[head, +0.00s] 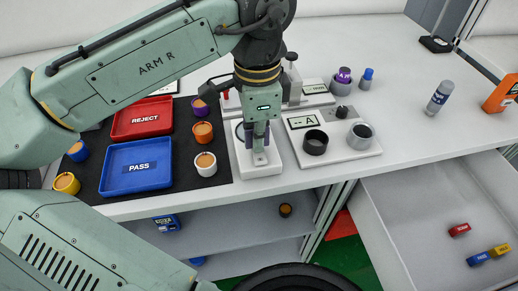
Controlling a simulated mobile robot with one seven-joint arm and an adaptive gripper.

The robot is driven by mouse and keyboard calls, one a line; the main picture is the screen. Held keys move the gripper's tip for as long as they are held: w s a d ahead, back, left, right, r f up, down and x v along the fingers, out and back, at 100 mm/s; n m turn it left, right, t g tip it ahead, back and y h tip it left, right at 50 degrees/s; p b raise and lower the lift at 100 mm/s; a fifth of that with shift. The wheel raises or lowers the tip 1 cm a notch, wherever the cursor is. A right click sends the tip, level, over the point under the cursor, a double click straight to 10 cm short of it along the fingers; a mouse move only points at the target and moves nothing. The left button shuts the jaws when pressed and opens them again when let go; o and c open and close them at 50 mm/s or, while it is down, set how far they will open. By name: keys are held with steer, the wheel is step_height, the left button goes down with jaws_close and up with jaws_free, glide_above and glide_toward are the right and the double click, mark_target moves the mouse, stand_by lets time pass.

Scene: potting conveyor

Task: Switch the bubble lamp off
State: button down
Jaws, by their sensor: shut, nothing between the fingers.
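My gripper (260,146) points down over a white box (265,172) at the front middle of the table. Its fingers are shut with nothing between them. The tips are at or just above a small grey part on the box's top; I cannot tell whether they touch. The gripper and wrist hide much of the box's top and what stands behind it. No thing in view is clearly marked as the bubble lamp, and I cannot tell its switch or whether it is lit.
A red REJECT tray (142,118) and blue PASS tray (137,166) lie left, beside several small pots. Right of the box is a white unit marked A (350,150) with a black ring (315,143) and grey cup (360,136). An open drawer (420,215) is at lower right.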

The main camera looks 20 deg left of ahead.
steer(key=shift+r+p, duration=2.9)
steer(key=shift+r, duration=0.3)
steer(key=shift+f, duration=0.1)
